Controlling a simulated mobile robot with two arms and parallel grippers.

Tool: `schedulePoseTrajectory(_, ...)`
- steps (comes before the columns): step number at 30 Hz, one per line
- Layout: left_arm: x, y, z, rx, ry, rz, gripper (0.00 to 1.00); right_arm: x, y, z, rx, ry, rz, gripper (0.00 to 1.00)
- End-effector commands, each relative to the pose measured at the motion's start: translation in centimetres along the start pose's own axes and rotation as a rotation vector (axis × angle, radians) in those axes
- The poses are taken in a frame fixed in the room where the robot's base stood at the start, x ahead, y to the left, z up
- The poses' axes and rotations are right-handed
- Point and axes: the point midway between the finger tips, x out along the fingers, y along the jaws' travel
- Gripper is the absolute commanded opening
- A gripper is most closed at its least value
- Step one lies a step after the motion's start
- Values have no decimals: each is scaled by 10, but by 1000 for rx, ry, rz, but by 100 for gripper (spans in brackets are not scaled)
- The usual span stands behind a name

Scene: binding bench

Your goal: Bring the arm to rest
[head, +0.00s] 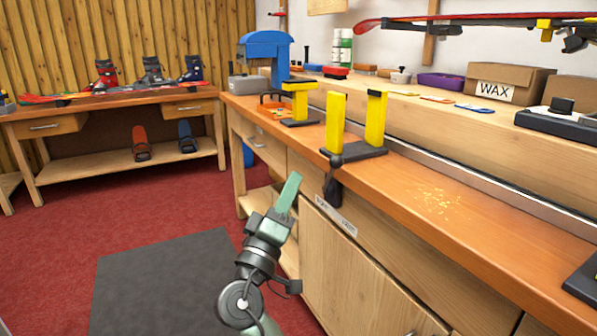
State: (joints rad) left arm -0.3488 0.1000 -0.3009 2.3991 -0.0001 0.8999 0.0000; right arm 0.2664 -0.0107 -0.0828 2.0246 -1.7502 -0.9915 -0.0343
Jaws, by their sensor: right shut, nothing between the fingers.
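My right gripper (289,194), with pale green fingers, is shut and empty. It points up in front of the wooden workbench (480,222), left of its cabinet door and apart from the yellow vise. My right arm comes in from the bottom of the head view. My left gripper is not in view.
A yellow vise (375,120) with a black clamp handle (333,185) hanging over the bench edge is close to my right gripper. A second yellow vise (300,102) and a blue machine (265,46) stand farther back. Clear red floor (75,240) and a grey mat (165,280) lie left.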

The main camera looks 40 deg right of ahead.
Motion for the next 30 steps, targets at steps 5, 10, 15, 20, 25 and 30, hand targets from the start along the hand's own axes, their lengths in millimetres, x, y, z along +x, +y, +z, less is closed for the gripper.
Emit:
schedulePoseTrajectory(5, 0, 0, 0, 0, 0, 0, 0, -6, 1, 0, 2, -1, 1, 0)
schedulePoseTrajectory(10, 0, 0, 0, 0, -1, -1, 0, -6, 1, 0, 1, -1, 1, 0)
schedulePoseTrajectory(15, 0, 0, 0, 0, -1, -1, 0, -6, 1, 0, 1, 0, 1, 0)
schedulePoseTrajectory(20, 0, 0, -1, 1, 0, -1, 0, -6, 1, 0, 1, 0, 1, 0)
schedulePoseTrajectory(25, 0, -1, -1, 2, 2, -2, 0, -17, -17, -18, 44, 113, -80, 0)
schedulePoseTrajectory(30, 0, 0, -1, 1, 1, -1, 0, -79, -51, -80, 264, 488, -333, 0)
